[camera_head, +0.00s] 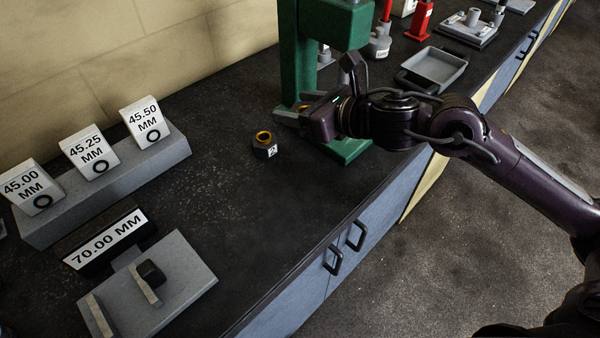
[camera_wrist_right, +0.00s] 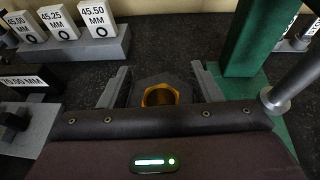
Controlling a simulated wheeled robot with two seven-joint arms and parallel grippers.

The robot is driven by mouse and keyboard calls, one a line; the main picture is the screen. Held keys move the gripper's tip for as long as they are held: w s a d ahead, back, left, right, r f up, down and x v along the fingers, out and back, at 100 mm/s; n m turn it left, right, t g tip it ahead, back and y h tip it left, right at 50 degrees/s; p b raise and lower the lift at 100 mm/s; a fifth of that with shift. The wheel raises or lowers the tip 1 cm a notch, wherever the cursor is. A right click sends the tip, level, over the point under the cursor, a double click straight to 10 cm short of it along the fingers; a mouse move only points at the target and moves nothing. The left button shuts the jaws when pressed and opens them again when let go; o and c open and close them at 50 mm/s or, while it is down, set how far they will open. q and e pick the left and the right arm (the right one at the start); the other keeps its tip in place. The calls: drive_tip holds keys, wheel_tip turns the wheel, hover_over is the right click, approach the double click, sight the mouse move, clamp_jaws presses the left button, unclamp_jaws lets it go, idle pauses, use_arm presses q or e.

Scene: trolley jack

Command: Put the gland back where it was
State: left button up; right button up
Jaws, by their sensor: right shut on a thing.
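A dark hexagonal gland with a golden inner ring sits between the fingers of my right gripper (camera_wrist_right: 162,90), and its ring (camera_wrist_right: 160,95) shows from above in the right wrist view. My left gripper is not in view.
The green press (camera_head: 290,60) stands close beside my right gripper. Gauge blocks marked 45.00, 45.25 and 45.50 MM stand on a grey step (camera_head: 110,185). A 70.00 MM sign (camera_head: 105,240) and a grey plate (camera_head: 185,265) are in front. An empty grey tray (camera_head: 437,66) lies beyond my arm. The middle bench is clear.

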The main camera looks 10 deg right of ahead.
drive_tip(key=p, duration=0.2)
hover_over(300, 177)
wheel_tip(300, 177, down, 12)
drive_tip(key=shift+w+f, duration=0.1)
wheel_tip(300, 177, down, 4)
drive_tip(key=shift+r, duration=0.1)
drive_tip(key=shift+f, duration=0.3)
drive_tip(key=shift+f, duration=0.1)
drive_tip(key=o, duration=1.5)
drive_tip(key=shift+f, duration=0.1)
